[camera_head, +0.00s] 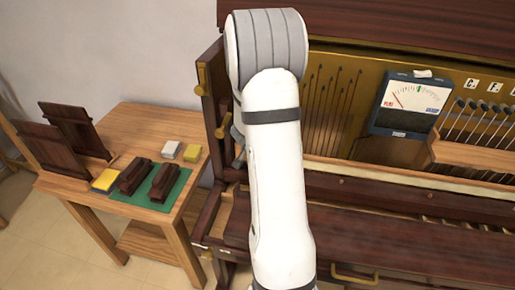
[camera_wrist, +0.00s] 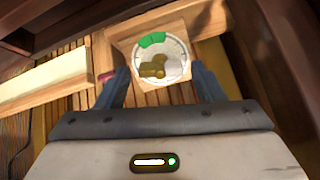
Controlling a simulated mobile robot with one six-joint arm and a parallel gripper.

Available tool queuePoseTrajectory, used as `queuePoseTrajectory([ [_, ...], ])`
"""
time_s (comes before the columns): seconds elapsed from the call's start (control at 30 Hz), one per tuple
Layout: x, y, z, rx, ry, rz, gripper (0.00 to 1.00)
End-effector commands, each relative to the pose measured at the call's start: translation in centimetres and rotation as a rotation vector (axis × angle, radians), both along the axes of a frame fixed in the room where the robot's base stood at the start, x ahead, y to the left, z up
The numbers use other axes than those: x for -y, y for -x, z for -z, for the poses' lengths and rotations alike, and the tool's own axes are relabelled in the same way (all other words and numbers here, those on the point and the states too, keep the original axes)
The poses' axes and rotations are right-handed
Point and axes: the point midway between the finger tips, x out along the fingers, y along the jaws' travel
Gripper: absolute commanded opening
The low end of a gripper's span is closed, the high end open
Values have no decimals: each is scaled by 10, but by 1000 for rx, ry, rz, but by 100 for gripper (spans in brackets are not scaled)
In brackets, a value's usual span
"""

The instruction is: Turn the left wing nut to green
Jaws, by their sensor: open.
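In the wrist view, a brass wing nut (camera_wrist: 153,68) sits at the middle of a round white dial (camera_wrist: 178,55) with a green sector (camera_wrist: 151,40) at its top. A small red patch shows at the dial's left, beside the left finger. My gripper (camera_wrist: 160,72) is open, with one finger on each side of the dial's lower half. The nut lies between the fingertips, with a gap on both sides. I cannot tell clearly which way its wings point. In the head view, my arm hides the nut, the dial and my gripper.
Wooden rails (camera_wrist: 45,82) and dark piano casework surround the dial closely. In the head view, a meter (camera_head: 408,104) stands on the piano at right. A side table (camera_head: 135,118) at left holds dark blocks, yellow pads and a green mat.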

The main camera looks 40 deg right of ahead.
Motion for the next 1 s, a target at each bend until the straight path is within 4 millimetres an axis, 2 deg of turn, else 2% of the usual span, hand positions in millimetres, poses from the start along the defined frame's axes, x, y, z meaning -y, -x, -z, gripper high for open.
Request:
queuePoseTrajectory([
  [0.7, 11, -9, 17, -1, 0, 1, 62],
  [1.0, 10, -8, 13, -1, 0, 1, 62],
])
